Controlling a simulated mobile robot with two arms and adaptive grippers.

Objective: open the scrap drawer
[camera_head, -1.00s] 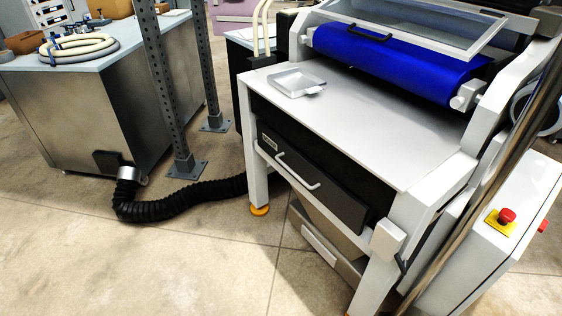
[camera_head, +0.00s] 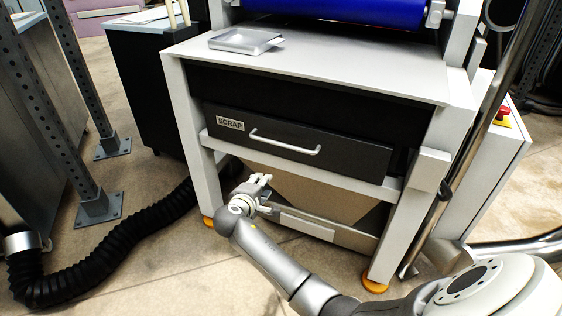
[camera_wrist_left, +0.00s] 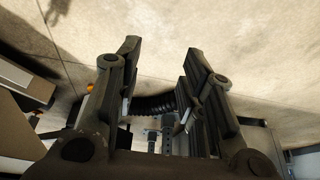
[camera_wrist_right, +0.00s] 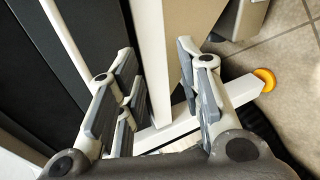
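The scrap drawer (camera_head: 340,160) has a black front with a "SCRAP" label (camera_head: 230,123) and a white bar handle (camera_head: 285,143). It looks closed, set in the machine's white frame. My right gripper (camera_head: 262,181) is below and slightly left of the handle, in front of the lower frame and apart from the handle. In the right wrist view my right gripper (camera_wrist_right: 160,58) is open and empty, with dark panels to its left. My left gripper is outside the head view. In the left wrist view my left gripper (camera_wrist_left: 161,52) is open and empty over the floor.
A metal tray (camera_head: 245,41) rests on the machine's top (camera_head: 330,62). A lower beige bin (camera_head: 310,190) sits under the drawer. A black hose (camera_head: 120,250) and perforated posts (camera_head: 75,100) stand left. A slanted metal pole (camera_head: 490,120) is right. Floor in front is open.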

